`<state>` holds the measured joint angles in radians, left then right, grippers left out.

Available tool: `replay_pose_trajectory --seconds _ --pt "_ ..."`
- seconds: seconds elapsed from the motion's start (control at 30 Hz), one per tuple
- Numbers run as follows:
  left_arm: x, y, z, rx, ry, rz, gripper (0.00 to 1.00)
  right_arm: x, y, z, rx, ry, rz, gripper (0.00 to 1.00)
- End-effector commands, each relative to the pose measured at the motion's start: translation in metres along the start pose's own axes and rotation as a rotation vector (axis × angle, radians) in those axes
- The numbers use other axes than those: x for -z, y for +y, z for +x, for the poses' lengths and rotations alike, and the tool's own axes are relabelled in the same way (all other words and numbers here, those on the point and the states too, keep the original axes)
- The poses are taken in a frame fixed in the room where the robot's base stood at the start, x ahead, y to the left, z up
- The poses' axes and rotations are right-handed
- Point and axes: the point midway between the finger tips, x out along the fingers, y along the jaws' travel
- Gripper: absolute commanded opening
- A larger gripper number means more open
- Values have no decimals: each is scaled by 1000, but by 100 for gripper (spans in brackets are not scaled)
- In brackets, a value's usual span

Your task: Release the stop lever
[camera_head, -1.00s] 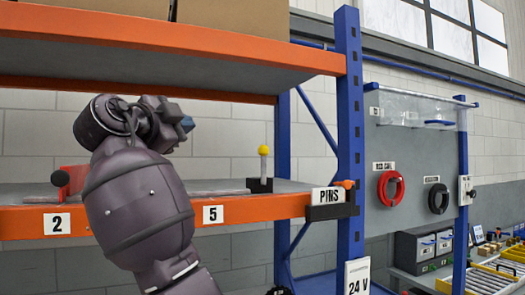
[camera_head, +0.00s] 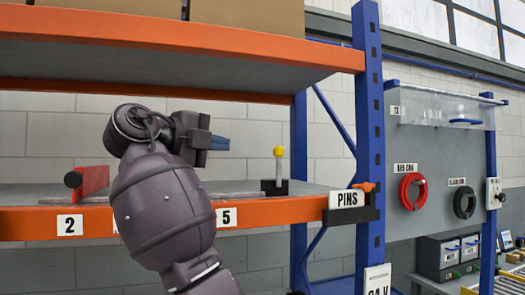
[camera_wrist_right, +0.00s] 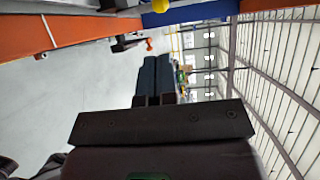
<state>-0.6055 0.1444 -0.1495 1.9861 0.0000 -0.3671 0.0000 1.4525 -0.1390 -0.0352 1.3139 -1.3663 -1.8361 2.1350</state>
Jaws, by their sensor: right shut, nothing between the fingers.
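The lever (camera_head: 279,168) is a short, light, upright rod with a yellow ball on top. It stands in a dark base at the right part of the orange shelf. Its yellow ball also shows at the top edge of the right wrist view (camera_wrist_right: 160,5). My right gripper (camera_head: 220,141) is left of the lever and a little above the ball's height, apart from it. Its blue fingers are together and empty, and they also show in the right wrist view (camera_wrist_right: 157,70). My left gripper is not in view.
A red plate (camera_head: 95,179) with a dark knob stands at the left of the shelf. An orange upper shelf (camera_head: 180,58) carries boxes above my arm. A blue post (camera_head: 368,140) and a PINS holder (camera_head: 348,199) stand right of the lever.

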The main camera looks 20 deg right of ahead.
Motion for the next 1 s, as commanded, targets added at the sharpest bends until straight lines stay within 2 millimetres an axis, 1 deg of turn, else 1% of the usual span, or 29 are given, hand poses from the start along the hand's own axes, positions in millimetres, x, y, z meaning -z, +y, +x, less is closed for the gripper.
replay_pose_trajectory --seconds 0.13,0.27,0.53,0.7,0.8,0.9,1.0 --pt "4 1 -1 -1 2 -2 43 0 0 10 -1 3 -1 0" --pt "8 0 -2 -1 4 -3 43 0 -1 28 0 3 -2 0" --pt "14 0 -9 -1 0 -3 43 0 -1 76 0 4 -3 0" --pt "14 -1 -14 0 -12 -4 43 0 -1 105 -1 3 -2 0" --pt "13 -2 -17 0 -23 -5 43 0 -2 118 0 3 -3 0" --pt "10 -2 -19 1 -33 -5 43 0 -1 129 0 2 -3 0" --pt "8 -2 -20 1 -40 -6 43 0 0 136 0 1 -2 0"
